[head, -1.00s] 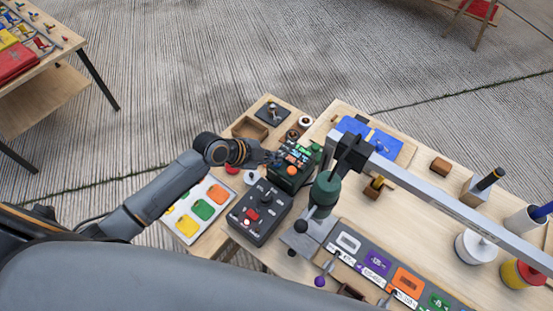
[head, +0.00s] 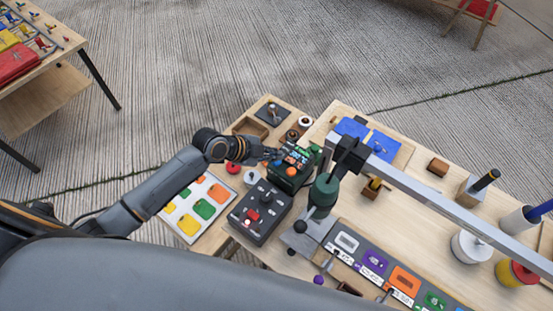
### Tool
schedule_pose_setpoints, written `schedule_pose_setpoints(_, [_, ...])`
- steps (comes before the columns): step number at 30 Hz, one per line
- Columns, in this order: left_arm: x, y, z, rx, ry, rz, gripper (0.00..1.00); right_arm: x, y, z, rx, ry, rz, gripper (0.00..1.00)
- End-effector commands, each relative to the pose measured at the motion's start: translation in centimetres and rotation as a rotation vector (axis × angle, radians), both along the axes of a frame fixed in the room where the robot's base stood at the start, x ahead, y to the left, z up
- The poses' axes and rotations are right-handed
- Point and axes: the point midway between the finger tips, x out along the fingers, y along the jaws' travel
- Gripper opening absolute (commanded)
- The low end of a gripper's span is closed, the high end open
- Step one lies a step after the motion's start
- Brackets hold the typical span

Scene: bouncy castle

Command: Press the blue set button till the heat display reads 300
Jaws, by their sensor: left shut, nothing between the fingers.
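A small dark box with a lit display (head: 297,155) and an orange button (head: 291,172) stands on the wooden bench, left of the green-and-grey press. The digits on the display are too small to read. My left gripper (head: 274,156) is shut and empty, its tips at the left side of this box. I cannot tell whether they touch it. The blue set button does not show clearly; the gripper may cover it. My right gripper is not in view.
A black control box (head: 261,212) with a red switch stands just in front. The press (head: 323,195) and its long grey bar (head: 440,205) block the right side. A tray of coloured pads (head: 197,207) lies below my left arm.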

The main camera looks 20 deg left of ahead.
Motion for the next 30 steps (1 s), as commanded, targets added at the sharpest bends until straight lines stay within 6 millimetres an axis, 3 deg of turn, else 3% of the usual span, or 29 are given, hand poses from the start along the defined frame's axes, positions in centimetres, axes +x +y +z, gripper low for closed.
schedule_pose_setpoints(5, [0.0, 0.0, 0.5, 0.0, -0.001, 0.0, 0.0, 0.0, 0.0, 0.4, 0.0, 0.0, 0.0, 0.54])
schedule_pose_setpoints(19, [0.0, 0.0, 5.0, 0.001, -0.001, -0.001, 0.0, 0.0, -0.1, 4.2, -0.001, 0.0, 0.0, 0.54])
schedule_pose_setpoints(30, [0.0, 0.0, 5.0, 0.0, 0.0, 0.0, 0.0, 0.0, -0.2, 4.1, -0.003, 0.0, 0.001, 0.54])
